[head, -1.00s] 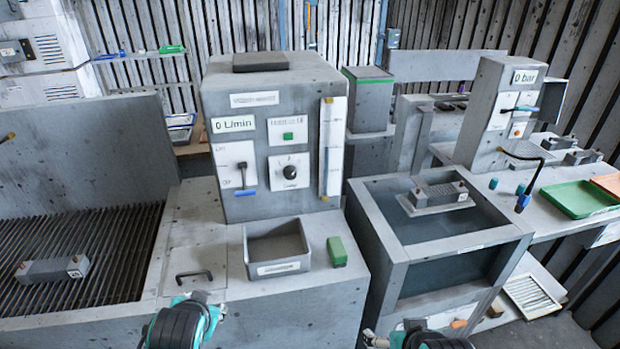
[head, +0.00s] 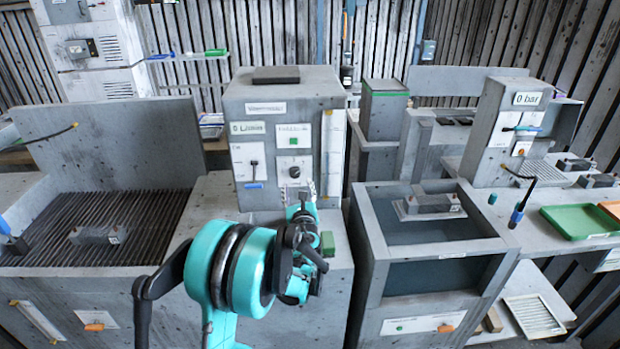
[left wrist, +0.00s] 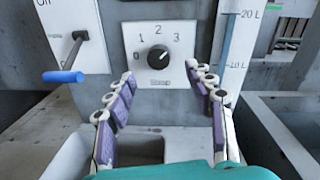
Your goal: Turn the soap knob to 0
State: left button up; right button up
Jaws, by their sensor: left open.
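The soap knob (head: 294,171) is a round black knob on a white plate on the front of the grey control cabinet. In the left wrist view the knob (left wrist: 158,57) has the numbers 0 to 3 around it, with 0 at its left. I cannot tell for sure which number it points at. My left gripper (head: 299,192) is just in front of the cabinet, below the knob in the head view. In the left wrist view the left gripper (left wrist: 161,76) is open and empty, its fingers apart, with the knob beyond them. My right gripper is out of view.
A lever with a blue grip (left wrist: 63,77) sticks out left of the knob. A level gauge (head: 333,155) is at its right, and a green button (head: 293,141) above. An open bin (left wrist: 140,150) and a green block (head: 327,244) are on the ledge below.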

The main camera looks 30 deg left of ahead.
aim_at(295, 174)
pick_arm(q)
jog(key=b+x, duration=0.1)
jog(key=x, duration=0.6)
jog(key=shift+a+f, duration=0.1)
jog(key=shift+s, duration=0.1)
jog(key=c, duration=1.2)
